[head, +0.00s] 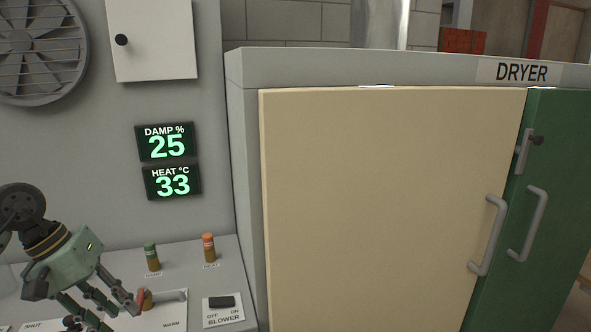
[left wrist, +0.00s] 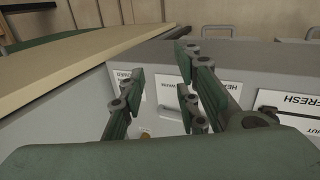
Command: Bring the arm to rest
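My left gripper (head: 120,308) is at the lower left of the head view, low over the sloped control panel. Its fingertips are beside or just in front of a small brown knob (head: 147,299) on a white plate; I cannot tell whether they touch it. In the left wrist view the fingers of the left gripper (left wrist: 158,88) are spread apart with nothing seen between them but the panel behind. My right gripper is in neither view.
The panel carries a green-topped peg (head: 152,257), an orange-topped peg (head: 209,248) and a black blower switch (head: 221,302). Displays read damp 25 (head: 166,143) and heat 33 (head: 172,183). The dryer's cream door (head: 390,200) and green door (head: 560,180) stand at the right.

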